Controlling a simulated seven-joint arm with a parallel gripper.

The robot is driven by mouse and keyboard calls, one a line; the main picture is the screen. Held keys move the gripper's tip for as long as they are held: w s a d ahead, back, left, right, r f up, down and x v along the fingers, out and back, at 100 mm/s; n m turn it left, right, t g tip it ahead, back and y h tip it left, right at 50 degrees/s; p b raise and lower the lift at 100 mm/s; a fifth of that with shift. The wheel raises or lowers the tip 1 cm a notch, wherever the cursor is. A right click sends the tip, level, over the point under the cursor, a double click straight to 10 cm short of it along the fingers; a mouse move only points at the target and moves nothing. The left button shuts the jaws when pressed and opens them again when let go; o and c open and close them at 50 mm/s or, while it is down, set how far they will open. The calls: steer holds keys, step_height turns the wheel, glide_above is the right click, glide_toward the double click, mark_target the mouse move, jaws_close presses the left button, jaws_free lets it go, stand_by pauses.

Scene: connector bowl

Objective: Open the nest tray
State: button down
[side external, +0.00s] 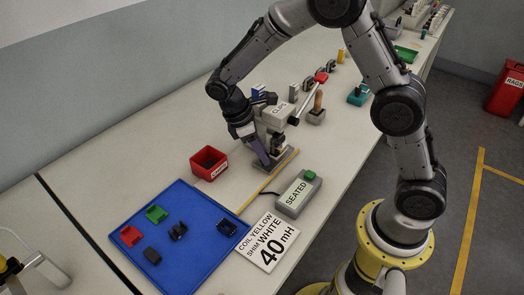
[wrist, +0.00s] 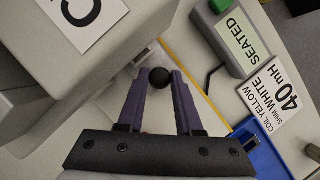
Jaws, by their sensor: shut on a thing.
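A grey press-like machine (side external: 277,116) with a label and a red-tipped lever stands on the bench; its side fills the left of the wrist view (wrist: 60,60). A pale flat plate (side external: 283,160), which looks like the nest tray or its base, lies low at the machine's front. My gripper (side external: 266,163) is down at this front. In the wrist view my gripper's purple fingers (wrist: 160,82) are shut on a round black knob (wrist: 158,75). The knob's link to the tray is hidden, and I cannot tell how far out the tray is.
A grey box (side external: 298,194) labelled SEATED, with a green button, stands nearby. A card reading COIL YELLOW, SHIM WHITE, 40 mH (side external: 268,242) lies beside a blue tray (side external: 185,262) with several coloured parts. A red bin (side external: 208,161) stands left of the machine. A yellow line crosses the bench.

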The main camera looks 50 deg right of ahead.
stand_by(0.4)
steer(key=a, duration=1.3)
steer(key=shift+a, duration=0.35)
steer(key=c, duration=0.6)
jaws_free()
steer(key=v, duration=1.4)
